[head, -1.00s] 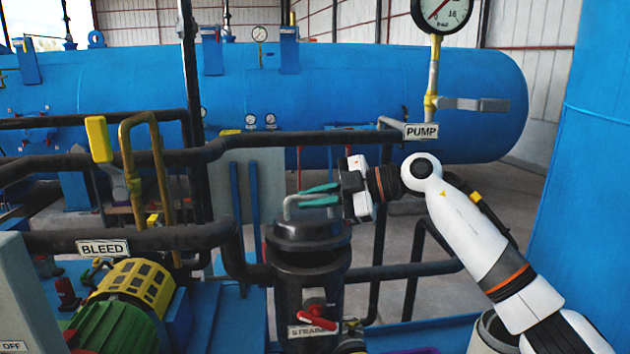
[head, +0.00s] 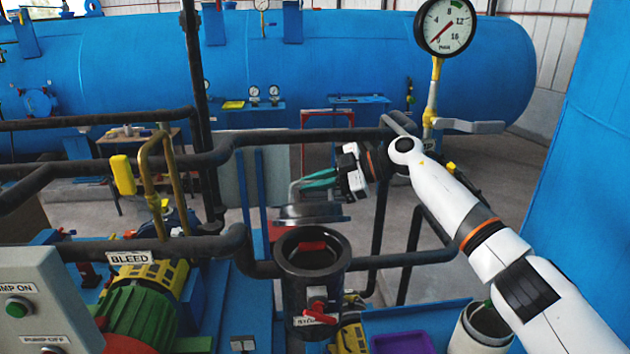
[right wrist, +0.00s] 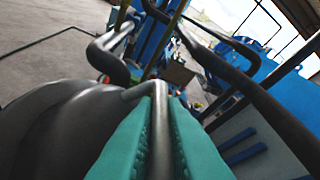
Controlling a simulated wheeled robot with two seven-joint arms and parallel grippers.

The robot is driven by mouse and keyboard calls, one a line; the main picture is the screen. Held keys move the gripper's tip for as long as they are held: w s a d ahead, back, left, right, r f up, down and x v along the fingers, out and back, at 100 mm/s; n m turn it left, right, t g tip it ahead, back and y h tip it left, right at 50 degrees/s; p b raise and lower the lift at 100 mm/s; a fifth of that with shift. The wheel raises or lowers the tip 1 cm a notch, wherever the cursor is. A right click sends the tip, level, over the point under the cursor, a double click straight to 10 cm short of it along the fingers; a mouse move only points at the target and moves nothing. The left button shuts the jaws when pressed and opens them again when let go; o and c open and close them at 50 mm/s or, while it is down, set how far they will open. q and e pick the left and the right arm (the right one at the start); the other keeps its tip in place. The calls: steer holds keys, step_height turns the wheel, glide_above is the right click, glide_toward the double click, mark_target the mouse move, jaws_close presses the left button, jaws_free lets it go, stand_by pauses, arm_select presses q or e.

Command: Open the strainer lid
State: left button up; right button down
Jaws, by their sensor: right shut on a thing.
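The strainer (head: 312,285) is a black upright vessel in the lower middle of the head view. Its round mouth is uncovered, and something red (head: 312,246) shows inside. The strainer lid (head: 308,213) is a dark disc held in the air behind and above the mouth, apart from it. My right gripper (head: 318,180) has teal fingers and is shut on the lid's metal handle. In the right wrist view the handle (right wrist: 160,130) runs between the fingers, with the dark lid (right wrist: 60,130) at the left. My left gripper is not in view.
Black pipes (head: 270,137) run behind the lid. A pressure gauge (head: 445,26) stands at upper right. A grey control box (head: 45,300) and a green and yellow pump (head: 145,310) are at lower left. A purple tray (head: 403,343) lies at lower right.

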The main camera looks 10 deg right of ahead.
steer(key=shift+f, duration=0.1)
steer(key=c, duration=1.5)
jaws_free()
steer(key=shift+w+f, duration=0.1)
